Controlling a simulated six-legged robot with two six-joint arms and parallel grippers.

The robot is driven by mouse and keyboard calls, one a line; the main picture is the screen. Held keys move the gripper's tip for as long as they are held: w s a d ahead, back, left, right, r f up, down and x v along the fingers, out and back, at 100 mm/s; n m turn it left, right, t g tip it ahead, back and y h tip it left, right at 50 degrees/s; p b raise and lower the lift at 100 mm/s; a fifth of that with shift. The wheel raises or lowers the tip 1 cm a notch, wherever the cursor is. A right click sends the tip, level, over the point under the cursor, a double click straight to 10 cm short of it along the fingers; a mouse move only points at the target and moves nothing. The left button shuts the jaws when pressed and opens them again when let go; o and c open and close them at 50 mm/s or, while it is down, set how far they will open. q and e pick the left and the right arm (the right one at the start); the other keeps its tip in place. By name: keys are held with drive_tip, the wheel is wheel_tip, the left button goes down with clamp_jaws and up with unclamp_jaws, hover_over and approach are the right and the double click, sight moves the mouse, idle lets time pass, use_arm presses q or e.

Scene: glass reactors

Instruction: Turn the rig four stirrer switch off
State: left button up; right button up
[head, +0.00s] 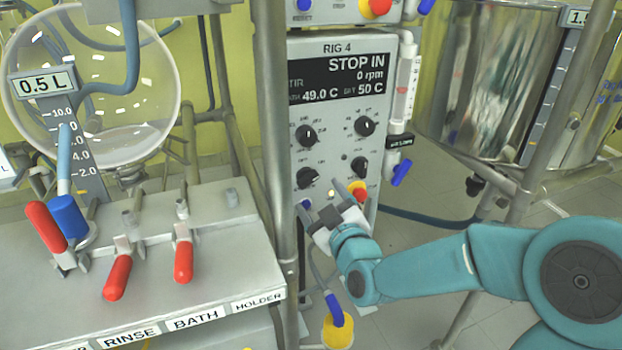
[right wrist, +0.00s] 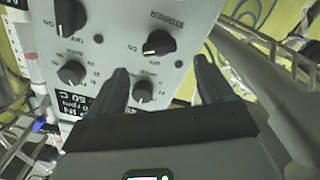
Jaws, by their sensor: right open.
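The rig four panel (head: 335,115) stands upright in the middle of the head view, its display reading STOP IN, 0 rpm. The stirrer switch is the lower-left black knob (head: 307,177). In the right wrist view this knob (right wrist: 158,42) sits beside the STIRRER label, and its white mark points down-left, towards the ON lettering. My right gripper (head: 323,196) is open and empty in front of the panel's lower part, just below the switch. In the right wrist view its two fingers (right wrist: 160,76) are spread, with the switch ahead between and beyond their tips. My left gripper is out of view.
Other knobs (head: 365,126) sit close by on the panel, with a red-and-yellow button (head: 358,190) beside my gripper. A metal post (head: 272,120) stands left of the panel. A blue-handled valve (head: 402,172) is at its right. A bench with red-handled valves (head: 183,258) is at left.

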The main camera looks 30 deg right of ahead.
sight(309, 181)
drive_tip(key=x, duration=0.6)
drive_tip(key=c, duration=1)
